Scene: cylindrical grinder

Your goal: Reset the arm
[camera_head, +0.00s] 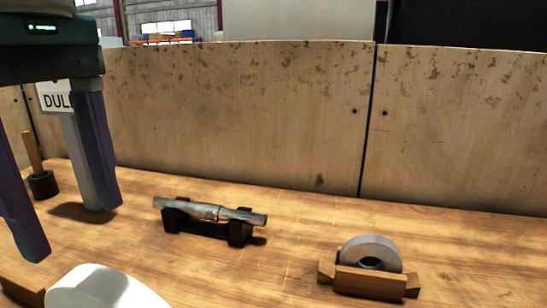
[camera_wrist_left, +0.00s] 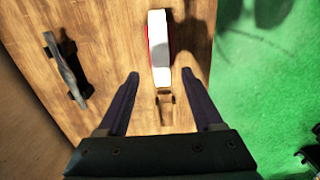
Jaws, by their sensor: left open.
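My left gripper (camera_head: 70,230) hangs at the left of the head view above the table, its two purple fingers apart and nothing between them. In the left wrist view the same gripper (camera_wrist_left: 155,88) is open over the table. A metal shaft (camera_head: 210,211) lies across a black stand to its right; it also shows in the left wrist view (camera_wrist_left: 65,65). A grey wheel (camera_head: 372,250) sits in a wooden holder (camera_head: 370,283) farther right. My right gripper is not in view.
A white rounded object (camera_head: 105,290) stands at the table's front, with a wooden block (camera_wrist_left: 164,103) beside it. A wooden peg in a dark base (camera_head: 43,184) stands at far left. A sign (camera_head: 55,96) is partly hidden. Wooden panels (camera_head: 240,115) close off the back.

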